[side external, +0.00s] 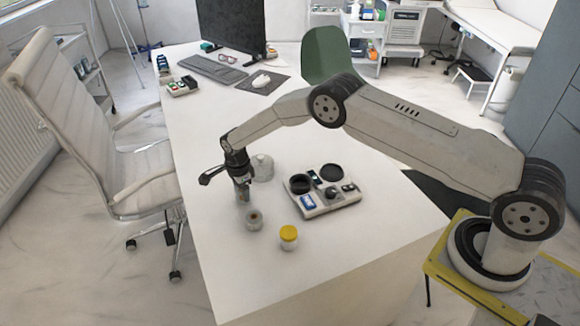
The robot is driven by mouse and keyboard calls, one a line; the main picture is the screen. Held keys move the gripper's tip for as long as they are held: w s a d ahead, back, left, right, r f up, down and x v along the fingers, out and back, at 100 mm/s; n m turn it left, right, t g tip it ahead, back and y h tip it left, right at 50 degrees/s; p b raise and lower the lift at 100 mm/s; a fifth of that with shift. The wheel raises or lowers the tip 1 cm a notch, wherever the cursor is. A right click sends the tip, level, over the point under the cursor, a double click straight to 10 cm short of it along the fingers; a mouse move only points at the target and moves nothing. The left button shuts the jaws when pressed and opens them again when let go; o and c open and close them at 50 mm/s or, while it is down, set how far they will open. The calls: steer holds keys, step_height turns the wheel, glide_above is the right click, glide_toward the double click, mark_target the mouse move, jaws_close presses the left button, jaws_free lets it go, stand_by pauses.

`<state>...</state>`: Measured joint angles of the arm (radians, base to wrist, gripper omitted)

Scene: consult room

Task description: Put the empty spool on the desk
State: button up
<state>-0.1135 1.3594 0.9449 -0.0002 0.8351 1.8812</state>
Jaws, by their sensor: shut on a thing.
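My gripper (243,198) points down over the near left part of the white desk (215,260). It is shut on a small grey-brown thing, which seems to be the empty spool (243,194). The fingers hide much of it, and I cannot tell whether it touches the desk. A small round pale container with a brown middle (254,220) stands on the desk just below and right of my gripper in the picture.
A clear lidded jar (263,168) stands close behind my gripper. A tray (333,200) with black round wells lies to the right. A yellow-lidded cup (289,237) stands in front. Keyboard (212,69) and monitor (236,25) are far back. The desk's near left is bare.

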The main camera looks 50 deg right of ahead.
steer(key=shift+f, duration=0.6)
stand_by(0.3)
steer(key=o, duration=1.2)
steer(key=shift+r, duration=3.9)
steer(key=shift+r, duration=0.1)
